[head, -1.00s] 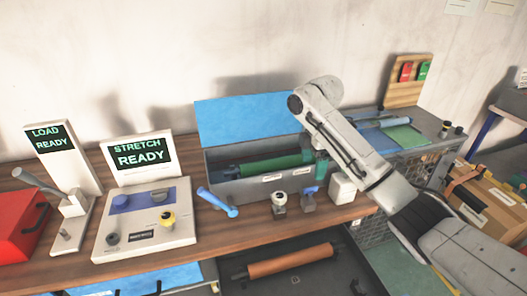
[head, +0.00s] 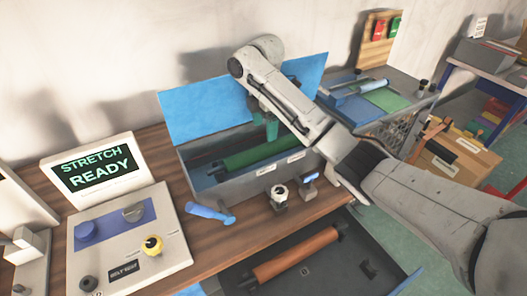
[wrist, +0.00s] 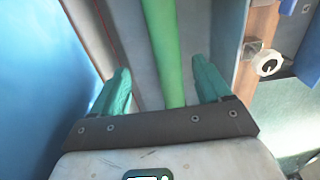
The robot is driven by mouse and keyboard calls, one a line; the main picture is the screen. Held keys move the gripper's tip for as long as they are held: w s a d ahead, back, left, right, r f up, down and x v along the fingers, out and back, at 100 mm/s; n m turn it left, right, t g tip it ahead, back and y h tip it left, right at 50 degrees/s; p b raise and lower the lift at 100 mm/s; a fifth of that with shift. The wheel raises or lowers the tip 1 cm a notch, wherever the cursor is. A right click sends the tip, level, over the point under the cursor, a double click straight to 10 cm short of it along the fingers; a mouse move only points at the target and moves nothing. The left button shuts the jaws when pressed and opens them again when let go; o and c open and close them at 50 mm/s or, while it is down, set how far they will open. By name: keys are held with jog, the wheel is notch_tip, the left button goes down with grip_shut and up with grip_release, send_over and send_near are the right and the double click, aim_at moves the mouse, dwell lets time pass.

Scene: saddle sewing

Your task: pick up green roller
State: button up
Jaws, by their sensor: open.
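The green roller (head: 258,153) lies lengthwise in a grey open box (head: 245,184) with a raised blue lid (head: 192,112). In the wrist view the green roller (wrist: 164,45) runs away from me, between my two teal fingers. My gripper (wrist: 164,82) is open and points down into the box. In the head view my gripper (head: 264,127) is over the box, partly hidden by my arm. The fingers look to be on either side of the roller without touching it; their height above it is hard to tell.
A stretch control panel (head: 128,238) is at left. An orange roller (head: 294,253) lies in a lower drawer. The blue lid rises close behind my gripper.

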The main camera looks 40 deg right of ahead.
aim_at(266, 145)
notch_tip(266, 145, down, 4)
jog(key=shift+r+b, duration=0.25)
jog(key=shift+b, duration=0.55)
jog(key=f, duration=0.2)
jog(key=s+f, duration=0.1)
jog(key=f, duration=0.1)
jog(key=shift+f, duration=0.6)
jog(key=shift+c, duration=0.4)
grip_shut()
jog(key=shift+w+r, duration=0.1)
jog(key=shift+r, duration=0.05)
